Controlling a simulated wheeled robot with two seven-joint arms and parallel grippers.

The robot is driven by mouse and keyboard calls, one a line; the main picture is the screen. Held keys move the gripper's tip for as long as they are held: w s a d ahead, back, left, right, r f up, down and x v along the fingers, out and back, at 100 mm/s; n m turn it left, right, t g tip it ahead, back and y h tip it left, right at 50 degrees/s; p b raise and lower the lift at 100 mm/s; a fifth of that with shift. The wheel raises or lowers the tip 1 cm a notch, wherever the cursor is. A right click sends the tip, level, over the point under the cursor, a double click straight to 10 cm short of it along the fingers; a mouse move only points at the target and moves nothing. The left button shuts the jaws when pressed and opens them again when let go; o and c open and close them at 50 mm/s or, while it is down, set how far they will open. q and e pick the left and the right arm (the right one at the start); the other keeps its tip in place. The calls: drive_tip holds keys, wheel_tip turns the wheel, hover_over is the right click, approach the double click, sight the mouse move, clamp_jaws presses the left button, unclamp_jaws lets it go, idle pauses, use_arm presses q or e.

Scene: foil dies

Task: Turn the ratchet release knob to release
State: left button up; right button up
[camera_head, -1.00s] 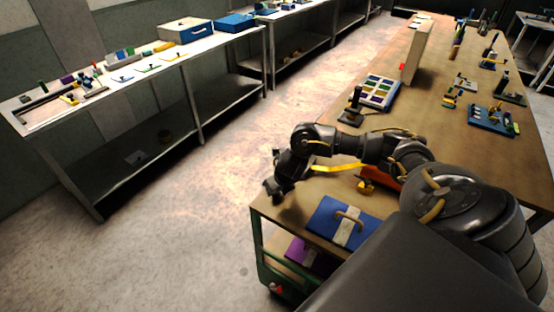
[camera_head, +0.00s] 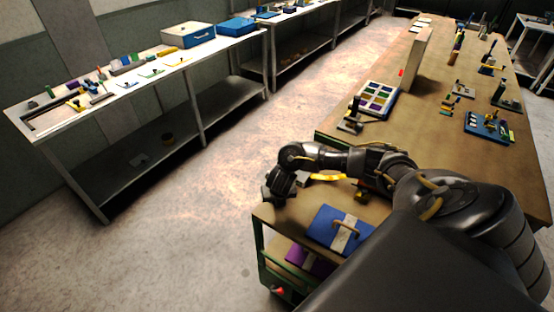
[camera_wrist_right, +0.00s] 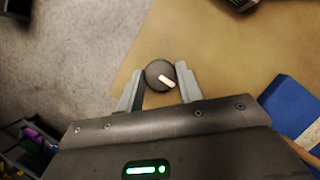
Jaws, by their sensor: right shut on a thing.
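The knob (camera_wrist_right: 160,75) shows in the right wrist view as a round dark cap with a pale bar mark pointing to the lower right. It sits near the edge of a tan tabletop (camera_wrist_right: 205,45). My right gripper (camera_wrist_right: 160,78) has its two grey fingers on either side of the knob and is shut on it. My left gripper is not in view.
A blue case (camera_head: 325,224) with a tan handle lies close to my right arm. A tray of coloured squares (camera_head: 362,104) and an upright board (camera_head: 417,58) stand farther along the bench. A long white shelf table (camera_head: 100,96) stands across open floor.

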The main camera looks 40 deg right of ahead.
drive_tip(key=o, duration=1)
drive_tip(key=p+v, duration=0.3)
drive_tip(key=v, duration=0.7)
drive_tip(key=shift+r, duration=0.4)
drive_tip(key=shift+s, duration=0.15)
